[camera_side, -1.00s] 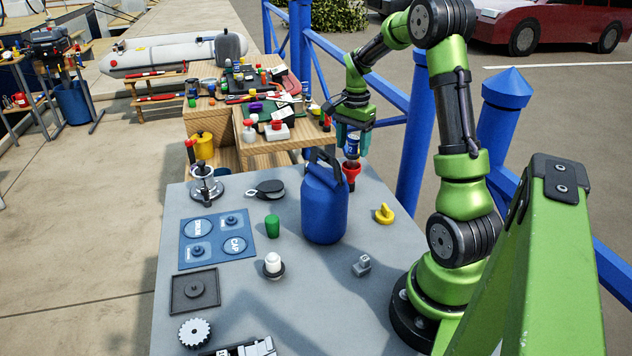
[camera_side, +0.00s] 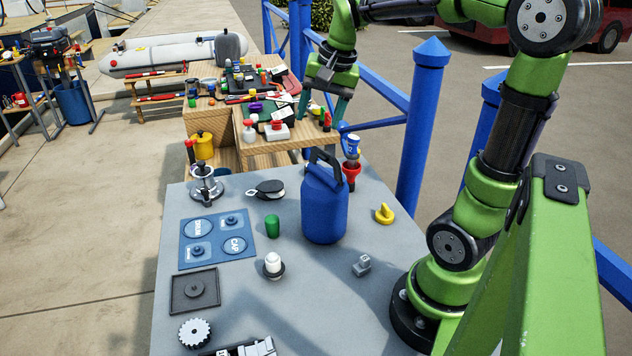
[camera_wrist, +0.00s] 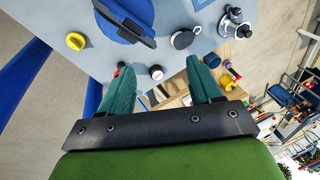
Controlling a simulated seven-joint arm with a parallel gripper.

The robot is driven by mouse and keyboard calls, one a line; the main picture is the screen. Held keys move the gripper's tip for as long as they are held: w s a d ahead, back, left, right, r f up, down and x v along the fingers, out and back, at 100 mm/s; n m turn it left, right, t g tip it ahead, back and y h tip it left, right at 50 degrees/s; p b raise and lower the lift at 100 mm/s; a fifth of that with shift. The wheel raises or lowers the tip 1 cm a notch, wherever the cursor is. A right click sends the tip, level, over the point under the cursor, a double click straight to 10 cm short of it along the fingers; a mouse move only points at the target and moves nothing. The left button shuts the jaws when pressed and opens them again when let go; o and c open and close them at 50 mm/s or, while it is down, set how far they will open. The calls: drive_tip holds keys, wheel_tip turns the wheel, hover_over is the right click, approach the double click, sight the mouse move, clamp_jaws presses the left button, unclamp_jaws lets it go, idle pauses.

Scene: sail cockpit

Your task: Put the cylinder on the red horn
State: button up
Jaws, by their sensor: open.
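The cylinder (camera_side: 352,147) is a small can with a blue and white label. It stands upright, slightly tilted at most, on top of the red horn (camera_side: 352,170). The horn is at the back of the grey table, just right of the blue jug. My gripper (camera_side: 324,114) is open and empty, up and to the left of the cylinder and apart from it. In the wrist view its two teal fingers (camera_wrist: 158,85) are spread. A bit of red shows beside the left finger there; I cannot tell the cylinder clearly in that view.
The blue jug (camera_side: 325,208) with a black handle stands close to the horn. A yellow knob (camera_side: 384,213), a green cup (camera_side: 272,226) and a black pulley (camera_side: 266,188) are on the grey table (camera_side: 320,300). A cluttered wooden bench (camera_side: 285,140) lies behind.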

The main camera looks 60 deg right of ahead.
drive_tip(key=s+a+f+n+t+y, duration=0.1)
drive_tip(key=s+a+n, duration=0.3)
drive_tip(key=a, duration=0.4)
drive_tip(key=s+a+f+n+t+y, duration=0.1)
drive_tip(key=s+a+n, duration=0.3)
drive_tip(key=a, duration=0.4)
drive_tip(key=shift+f+n+t, duration=0.25)
drive_tip(key=shift+n+t, duration=0.15)
drive_tip(key=shift+t, duration=0.5)
